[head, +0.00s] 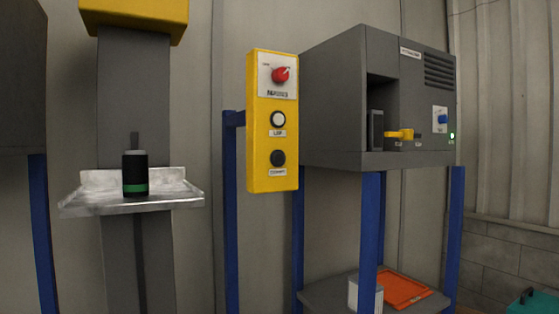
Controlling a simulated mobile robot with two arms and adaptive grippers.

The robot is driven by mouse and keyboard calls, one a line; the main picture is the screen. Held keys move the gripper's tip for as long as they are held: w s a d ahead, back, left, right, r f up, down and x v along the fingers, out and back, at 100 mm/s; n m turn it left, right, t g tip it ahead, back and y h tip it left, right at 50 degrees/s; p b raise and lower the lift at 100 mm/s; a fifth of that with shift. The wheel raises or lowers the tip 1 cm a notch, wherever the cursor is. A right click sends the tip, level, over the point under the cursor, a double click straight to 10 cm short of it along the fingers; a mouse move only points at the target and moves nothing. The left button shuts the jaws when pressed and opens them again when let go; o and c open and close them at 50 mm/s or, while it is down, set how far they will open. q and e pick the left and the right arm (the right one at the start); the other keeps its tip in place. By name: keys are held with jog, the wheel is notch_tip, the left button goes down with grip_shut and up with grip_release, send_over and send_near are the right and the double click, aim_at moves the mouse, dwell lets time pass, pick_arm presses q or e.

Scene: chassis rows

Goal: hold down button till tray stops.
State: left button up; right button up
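A yellow control box (272,160) on a blue post stands in the middle of the head view. Neither of my grippers shows in this view.
A grey machine (335,110) with a yellow lever (399,134), a blue knob (442,119) and a lit green light stands on blue legs at right. An orange tray (401,290) lies on its lower shelf. A yellow block (135,14) tops the column. A teal box (532,304) is lower right.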

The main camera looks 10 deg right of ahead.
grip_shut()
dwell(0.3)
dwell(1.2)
